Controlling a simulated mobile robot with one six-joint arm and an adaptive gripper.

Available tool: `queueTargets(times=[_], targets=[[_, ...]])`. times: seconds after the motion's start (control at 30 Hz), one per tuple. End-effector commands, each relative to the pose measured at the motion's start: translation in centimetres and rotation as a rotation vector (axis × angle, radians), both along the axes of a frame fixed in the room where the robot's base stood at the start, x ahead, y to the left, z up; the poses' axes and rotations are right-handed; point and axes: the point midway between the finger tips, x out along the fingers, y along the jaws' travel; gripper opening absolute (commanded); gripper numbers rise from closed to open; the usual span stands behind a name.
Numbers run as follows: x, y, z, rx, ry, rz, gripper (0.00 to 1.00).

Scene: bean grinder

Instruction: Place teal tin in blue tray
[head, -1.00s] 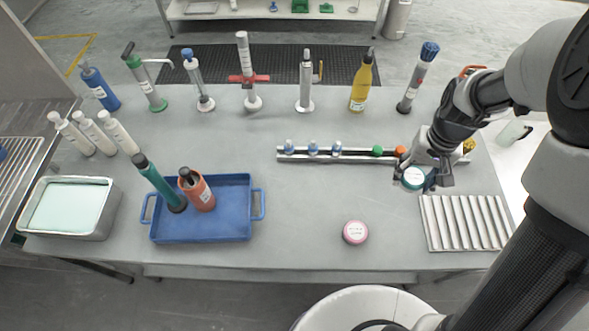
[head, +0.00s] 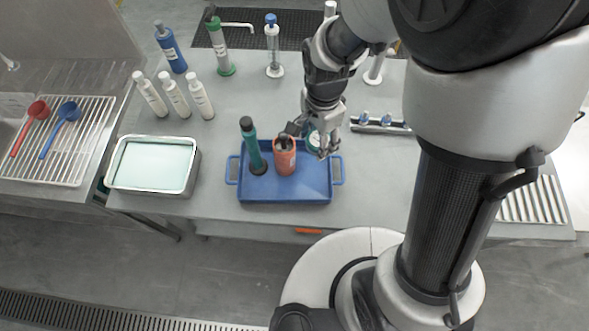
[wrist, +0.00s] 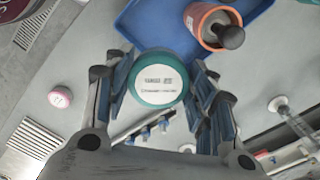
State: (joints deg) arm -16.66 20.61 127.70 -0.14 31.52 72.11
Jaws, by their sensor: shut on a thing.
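The teal tin (wrist: 160,80), round with a white label, is held between the fingers of my gripper (wrist: 163,90) in the wrist view. In the head view my gripper (head: 315,140) is at the back right of the blue tray (head: 302,196), and the teal tin (head: 314,140) shows partly behind the fingers. The blue tray also shows in the wrist view (wrist: 145,22), just beyond the tin. I cannot tell the exact height of the tin above the tray.
The tray's right half is bare. A metal basin (head: 153,165) with pale green contents and several white bottles (head: 173,93) stand to the left. A rail with blue-topped items (head: 385,125) lies to the right. The pink tin (wrist: 60,97) shows in the wrist view.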

Motion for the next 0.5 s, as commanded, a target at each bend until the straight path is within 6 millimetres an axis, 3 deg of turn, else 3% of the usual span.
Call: queueTargets(times=[0.3, 0.5], targets=[[-0.3, -0.1, -8.6, -0.003, 0.009, -0.002, 0.26], [-0.2, -0.1, -13.3, -0.002, 0.006, -0.002, 0.26]])
